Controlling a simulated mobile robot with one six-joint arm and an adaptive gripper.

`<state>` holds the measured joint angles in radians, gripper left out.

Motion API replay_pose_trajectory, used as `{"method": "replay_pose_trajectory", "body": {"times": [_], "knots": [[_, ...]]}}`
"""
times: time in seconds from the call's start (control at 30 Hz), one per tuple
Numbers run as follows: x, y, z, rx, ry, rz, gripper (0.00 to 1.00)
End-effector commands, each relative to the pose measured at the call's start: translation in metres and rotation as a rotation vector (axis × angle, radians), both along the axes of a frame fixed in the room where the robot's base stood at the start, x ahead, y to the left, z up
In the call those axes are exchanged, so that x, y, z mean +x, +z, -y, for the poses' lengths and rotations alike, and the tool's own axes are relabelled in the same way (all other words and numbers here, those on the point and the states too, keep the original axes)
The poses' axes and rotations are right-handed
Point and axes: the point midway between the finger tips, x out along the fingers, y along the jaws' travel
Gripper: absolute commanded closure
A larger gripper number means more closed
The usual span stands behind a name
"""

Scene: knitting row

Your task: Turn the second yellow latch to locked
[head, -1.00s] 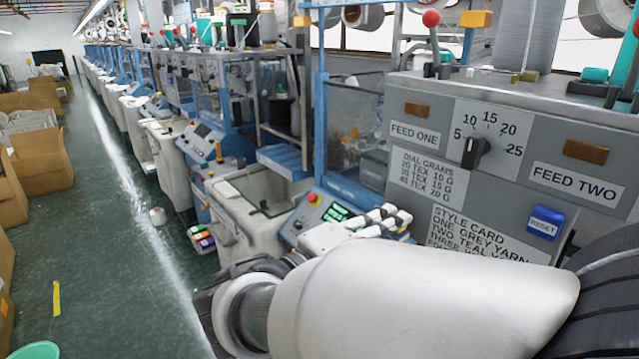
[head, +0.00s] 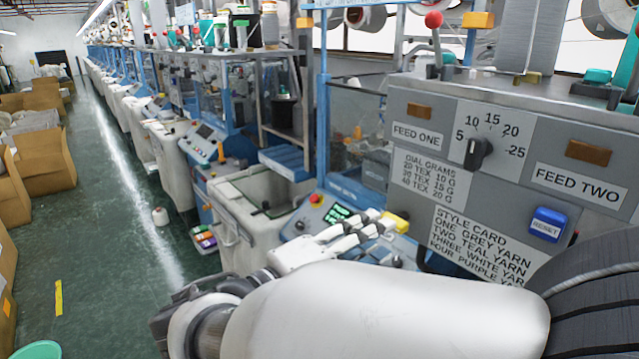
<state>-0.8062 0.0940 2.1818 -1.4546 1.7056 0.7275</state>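My white gripper (head: 388,222) reaches over the blue control panel (head: 340,213) in the head view. Its fingers point right, and I cannot tell whether they are apart or closed. A yellow piece (head: 400,221) shows just beyond the fingertips, partly hidden; contact is unclear. Brown-orange pieces sit above FEED ONE (head: 419,111) and FEED TWO (head: 587,152) on the grey panel. Which of these is the second latch is unclear.
The grey panel (head: 400,100) carries a black dial knob (head: 478,153) and a blue RESET button (head: 547,225). A red button (head: 316,198) is left of the green display (head: 338,212). Cardboard boxes (head: 45,165) line the left; the green floor aisle (head: 110,240) is largely clear.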

Motion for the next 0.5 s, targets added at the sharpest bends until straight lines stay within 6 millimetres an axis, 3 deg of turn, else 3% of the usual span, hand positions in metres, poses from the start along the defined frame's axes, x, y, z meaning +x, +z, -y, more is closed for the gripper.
{"method": "replay_pose_trajectory", "body": {"times": [0.2,0.5], "knots": [[-0.027,0.0,-0.039,-0.001,0.006,0.001,0.67],[-0.043,0.0,-0.06,0.0,0.0,0.001,0.67]]}}
